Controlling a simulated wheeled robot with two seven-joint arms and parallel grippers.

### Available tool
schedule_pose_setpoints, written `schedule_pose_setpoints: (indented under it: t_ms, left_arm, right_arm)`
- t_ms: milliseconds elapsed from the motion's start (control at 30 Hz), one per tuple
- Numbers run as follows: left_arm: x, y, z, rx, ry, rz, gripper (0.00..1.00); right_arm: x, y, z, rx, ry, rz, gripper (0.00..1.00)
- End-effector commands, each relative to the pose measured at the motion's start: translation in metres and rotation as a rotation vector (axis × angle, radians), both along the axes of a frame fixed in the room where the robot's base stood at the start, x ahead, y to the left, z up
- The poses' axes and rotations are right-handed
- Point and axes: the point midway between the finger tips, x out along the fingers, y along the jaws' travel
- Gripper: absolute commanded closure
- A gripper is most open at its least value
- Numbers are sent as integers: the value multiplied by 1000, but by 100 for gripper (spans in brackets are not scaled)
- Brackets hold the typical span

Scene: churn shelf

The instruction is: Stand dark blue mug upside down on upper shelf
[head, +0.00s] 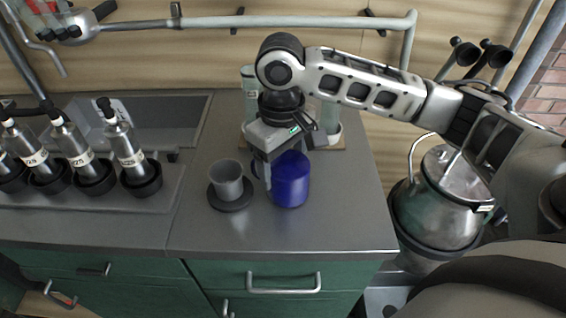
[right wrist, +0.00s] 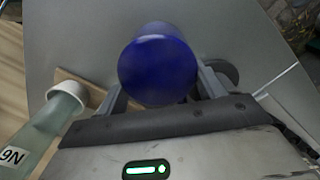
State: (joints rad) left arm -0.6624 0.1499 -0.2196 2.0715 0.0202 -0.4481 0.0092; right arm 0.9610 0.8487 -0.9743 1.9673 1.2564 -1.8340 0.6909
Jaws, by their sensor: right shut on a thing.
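The dark blue mug (head: 290,182) is at the right part of the grey counter, right of a grey cup. My right gripper (head: 275,170) comes down from above and is shut on it. The right wrist view shows the mug (right wrist: 158,68) between the two fingers (right wrist: 163,85), with a smooth, round blue face towards the camera that looks closed, like a base. I cannot tell whether the mug touches the counter or hangs just above it. My left gripper is not in view. I see no upper shelf.
A grey cup (head: 227,178) stands on a dark saucer (head: 231,203) close left of the mug. Pale bottles (head: 249,92) stand on a wooden board behind my gripper. Several metal cylinders (head: 125,145) line the left. A milk churn (head: 440,205) stands right of the counter.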

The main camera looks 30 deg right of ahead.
Motion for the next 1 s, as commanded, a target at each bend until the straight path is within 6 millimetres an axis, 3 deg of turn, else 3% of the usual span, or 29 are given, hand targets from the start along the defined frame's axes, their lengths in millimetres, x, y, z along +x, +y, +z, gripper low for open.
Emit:
schedule_pose_setpoints:
  t_ms: [367, 400, 467, 500, 833, 1000]
  left_arm:
    - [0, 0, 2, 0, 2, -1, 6]
    - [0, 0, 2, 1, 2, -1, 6]
    - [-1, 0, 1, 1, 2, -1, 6]
    - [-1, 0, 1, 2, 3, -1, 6]
    - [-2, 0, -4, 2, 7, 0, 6]
    - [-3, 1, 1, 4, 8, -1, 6]
  right_arm:
    - [0, 0, -5, 1, -1, 0, 60]
    - [0, 0, -6, 1, -1, 0, 28]
    - [0, 0, -6, 1, -2, 0, 12]
    - [0, 0, -6, 1, -1, 0, 10]
    - [0, 0, -3, 0, -3, 0, 10]
    - [2, 1, 25, 2, -7, 0, 10]
